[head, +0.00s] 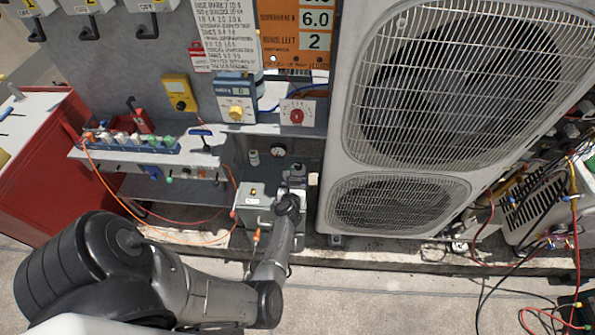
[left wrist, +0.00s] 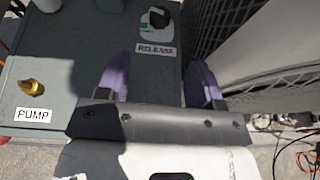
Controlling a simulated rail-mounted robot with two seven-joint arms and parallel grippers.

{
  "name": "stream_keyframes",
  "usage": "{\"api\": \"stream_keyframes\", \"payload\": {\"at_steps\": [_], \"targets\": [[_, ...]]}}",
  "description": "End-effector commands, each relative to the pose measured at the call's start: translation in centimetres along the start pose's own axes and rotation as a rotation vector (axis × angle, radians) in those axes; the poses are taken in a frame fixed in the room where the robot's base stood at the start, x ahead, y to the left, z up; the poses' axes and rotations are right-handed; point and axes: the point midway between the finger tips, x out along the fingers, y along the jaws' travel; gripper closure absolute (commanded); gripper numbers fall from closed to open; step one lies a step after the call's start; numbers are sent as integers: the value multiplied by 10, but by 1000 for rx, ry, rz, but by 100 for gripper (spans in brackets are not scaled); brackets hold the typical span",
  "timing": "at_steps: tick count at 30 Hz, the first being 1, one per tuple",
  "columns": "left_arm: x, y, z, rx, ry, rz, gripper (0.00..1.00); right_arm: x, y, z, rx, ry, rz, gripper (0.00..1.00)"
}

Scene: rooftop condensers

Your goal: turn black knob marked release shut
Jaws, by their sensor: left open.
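The black knob (left wrist: 158,17) sits on a white and green plate on top of a grey box, with a RELEASE label (left wrist: 157,50) just below it. My left gripper (left wrist: 158,64) is open, its two purple-padded fingers apart. The fingers point toward the knob, one on each side of the label, and nothing is between them. The knob lies just ahead of the fingertips, apart from them as far as I can tell. In the head view the grey box (head: 252,212) stands beside the large condenser, and my left arm hides part of its right side. My right gripper is not in view.
A brass knob (left wrist: 31,87) marked PUMP is on the same box. The condenser (head: 333,150) stands close to the right. A shelf (head: 200,160) with small fittings and a red cabinet (head: 45,165) are at the left. Orange hoses run near the box.

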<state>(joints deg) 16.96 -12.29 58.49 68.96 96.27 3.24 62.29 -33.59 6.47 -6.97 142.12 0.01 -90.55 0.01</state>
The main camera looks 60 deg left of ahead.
Motion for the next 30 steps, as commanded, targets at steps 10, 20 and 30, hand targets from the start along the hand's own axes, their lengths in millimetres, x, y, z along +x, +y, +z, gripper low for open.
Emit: {"api": "stream_keyframes", "payload": {"at_steps": [10, 20, 30], "targets": [[62, 1, -7, -10, 2, 4, 40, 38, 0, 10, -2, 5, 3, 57], [113, 1, -5, -6, 2, 5, 40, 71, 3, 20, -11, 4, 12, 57], [132, 1, -2, -6, 3, 4, 40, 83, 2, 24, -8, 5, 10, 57]]}}
